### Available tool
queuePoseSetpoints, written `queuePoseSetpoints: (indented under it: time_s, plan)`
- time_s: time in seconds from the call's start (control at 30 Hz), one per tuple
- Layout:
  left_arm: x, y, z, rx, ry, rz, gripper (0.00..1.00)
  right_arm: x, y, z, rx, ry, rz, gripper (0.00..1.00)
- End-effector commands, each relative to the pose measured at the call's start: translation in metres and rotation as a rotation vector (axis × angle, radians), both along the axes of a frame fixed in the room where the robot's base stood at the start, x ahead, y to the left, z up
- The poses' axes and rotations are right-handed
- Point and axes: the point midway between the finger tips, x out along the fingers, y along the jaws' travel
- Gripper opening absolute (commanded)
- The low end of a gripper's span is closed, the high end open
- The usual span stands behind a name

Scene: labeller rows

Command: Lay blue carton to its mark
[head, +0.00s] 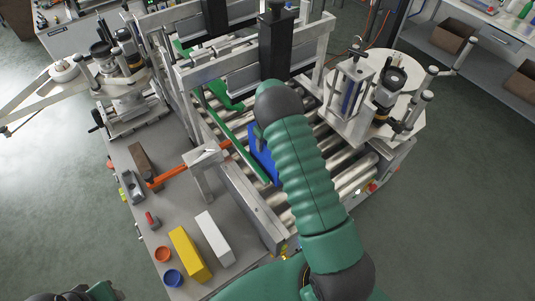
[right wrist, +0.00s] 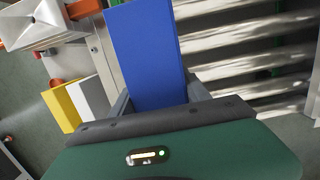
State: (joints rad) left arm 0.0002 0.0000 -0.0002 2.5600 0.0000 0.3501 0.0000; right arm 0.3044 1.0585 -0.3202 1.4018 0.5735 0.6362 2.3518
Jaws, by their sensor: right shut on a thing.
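The blue carton (head: 262,155) is over the roller conveyor in the head view, partly hidden behind my right arm. In the right wrist view the carton (right wrist: 145,50) stands out from between the fingers of my right gripper (right wrist: 158,100), which is shut on it. My right gripper is mostly hidden by my arm in the head view. A dark and green part of my left arm shows at the bottom left edge of the head view; its fingers cannot be made out. I cannot make out a mark for the carton.
A yellow block (head: 190,254) and a white block (head: 214,237) lie on the grey side table (head: 200,285), near an orange ring (head: 162,254) and a blue ring (head: 173,278). A metal post with an orange arm (head: 168,177) stands beside the conveyor's rail. Labeller frames rise behind.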

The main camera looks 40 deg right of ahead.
Motion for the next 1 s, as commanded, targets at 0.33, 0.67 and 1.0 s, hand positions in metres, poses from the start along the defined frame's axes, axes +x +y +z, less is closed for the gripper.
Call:
queuePoseSetpoints:
  time_s: [0.33,0.67,1.0]
  plan:
    - [0.0000,-0.0002,-0.0053,0.000,0.000,0.000,0.36,0.0005,-0.0050,-0.0057,0.001,-0.001,-0.002,0.00]
    - [0.0001,-0.0001,-0.0025,0.000,0.000,0.000,0.36,0.0003,-0.0014,-0.0029,-0.001,-0.001,0.000,0.00]
    - [0.0001,-0.0001,0.0015,0.000,0.000,0.000,0.36,-0.0006,0.0029,-0.0007,-0.006,-0.003,0.000,0.00]
